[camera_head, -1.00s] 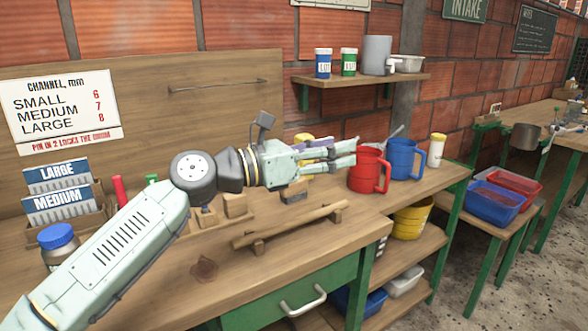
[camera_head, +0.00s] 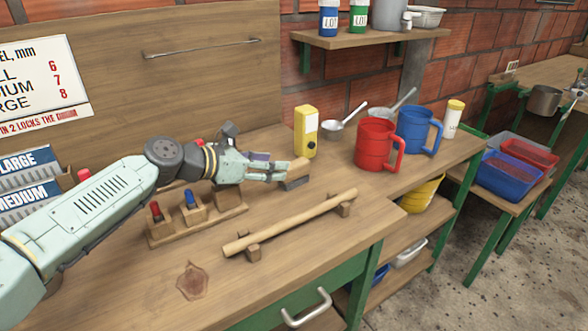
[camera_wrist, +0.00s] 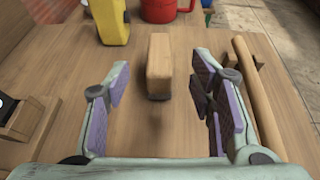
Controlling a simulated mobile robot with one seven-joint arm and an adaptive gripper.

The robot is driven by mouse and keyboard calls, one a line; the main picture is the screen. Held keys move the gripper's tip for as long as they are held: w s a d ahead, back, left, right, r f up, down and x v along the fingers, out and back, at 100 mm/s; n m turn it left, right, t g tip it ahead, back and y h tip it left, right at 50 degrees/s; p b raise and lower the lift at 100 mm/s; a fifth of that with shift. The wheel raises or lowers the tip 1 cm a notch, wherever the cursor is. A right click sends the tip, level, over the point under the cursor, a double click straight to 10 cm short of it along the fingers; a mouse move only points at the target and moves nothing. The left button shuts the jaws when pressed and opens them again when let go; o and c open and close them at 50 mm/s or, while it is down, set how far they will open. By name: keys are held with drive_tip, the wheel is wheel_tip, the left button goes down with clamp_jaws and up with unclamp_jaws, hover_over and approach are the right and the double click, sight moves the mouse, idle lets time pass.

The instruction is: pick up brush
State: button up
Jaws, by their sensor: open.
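The brush (camera_head: 297,171) has a light wooden block handle with a dark underside and stands on the workbench (camera_head: 330,265). In the wrist view the brush (camera_wrist: 158,60) is upright in the middle, just ahead of and between my fingertips. My gripper (camera_head: 282,173) is open at bench height, pointing right at the brush, and its fingers partly hide it. In the wrist view my gripper (camera_wrist: 163,75) shows purple pads on both sides, with clear space between each pad and the brush.
A wooden rod (camera_head: 290,222) on two rests lies parallel in front of my gripper. A yellow device (camera_head: 306,132), a red mug (camera_head: 376,146) and a blue mug (camera_head: 418,130) stand beyond the brush.

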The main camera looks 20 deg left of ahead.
sight(294, 163)
drive_tip(key=p+x, duration=0.1)
drive_tip(key=x, duration=0.4)
drive_tip(key=shift+w+d+p, duration=0.1)
drive_tip(key=shift+p, duration=0.25)
drive_tip(key=shift+w+d+f, duration=0.2)
drive_tip(key=shift+w+f, duration=0.05)
drive_tip(key=shift+w, duration=0.15)
drive_tip(key=shift+c, duration=0.5)
clamp_jaws()
